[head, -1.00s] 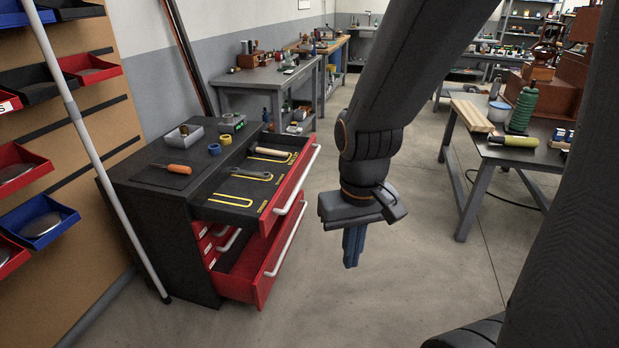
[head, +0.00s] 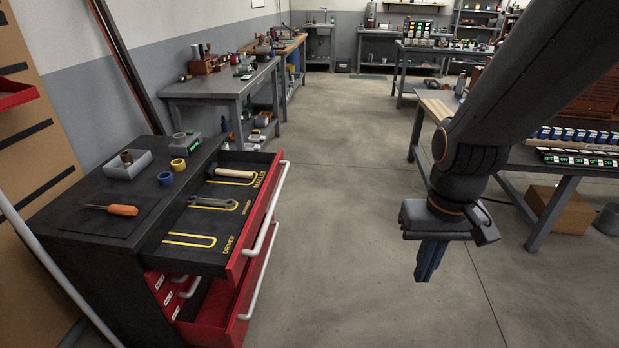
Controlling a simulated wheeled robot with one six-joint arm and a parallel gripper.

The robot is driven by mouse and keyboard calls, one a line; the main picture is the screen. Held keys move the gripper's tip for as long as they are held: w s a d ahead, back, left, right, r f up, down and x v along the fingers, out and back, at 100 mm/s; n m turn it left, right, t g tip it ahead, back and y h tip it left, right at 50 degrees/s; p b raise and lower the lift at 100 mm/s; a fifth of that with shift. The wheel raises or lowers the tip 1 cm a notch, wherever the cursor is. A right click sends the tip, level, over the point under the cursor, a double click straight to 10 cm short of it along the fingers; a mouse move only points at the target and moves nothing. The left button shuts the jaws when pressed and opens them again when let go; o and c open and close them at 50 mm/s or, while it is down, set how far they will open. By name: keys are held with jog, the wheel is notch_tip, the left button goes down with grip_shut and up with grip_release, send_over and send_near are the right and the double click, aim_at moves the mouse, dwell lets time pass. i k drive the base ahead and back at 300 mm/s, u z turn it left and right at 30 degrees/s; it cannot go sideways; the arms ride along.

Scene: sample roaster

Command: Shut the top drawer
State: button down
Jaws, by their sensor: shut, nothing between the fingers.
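The top drawer (head: 181,258) of the dark tool cabinet (head: 88,243) is pulled out. It has a red front with a long pale handle (head: 266,212). Inside, a mallet (head: 234,174) and a wrench (head: 213,202) lie beside yellow outlines; the outline marked DRIVER is empty. Below it, a lower red drawer (head: 212,302) is also pulled out. My gripper (head: 427,278) hangs pointing down over open floor, well to the right of the drawers. Its blue fingers are together with nothing between them, and it touches nothing.
On the cabinet top are an orange-handled screwdriver (head: 122,210), a grey box (head: 128,164) and tape rolls. A workbench (head: 220,87) stands behind the cabinet. Another bench (head: 560,158) stands right, beyond my arm. The floor (head: 345,230) between is clear. A pale pole (head: 50,265) stands at left.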

aim_at(215, 242)
jog(key=z, duration=0.05)
jog(key=i, duration=1)
jog(key=u, duration=0.55)
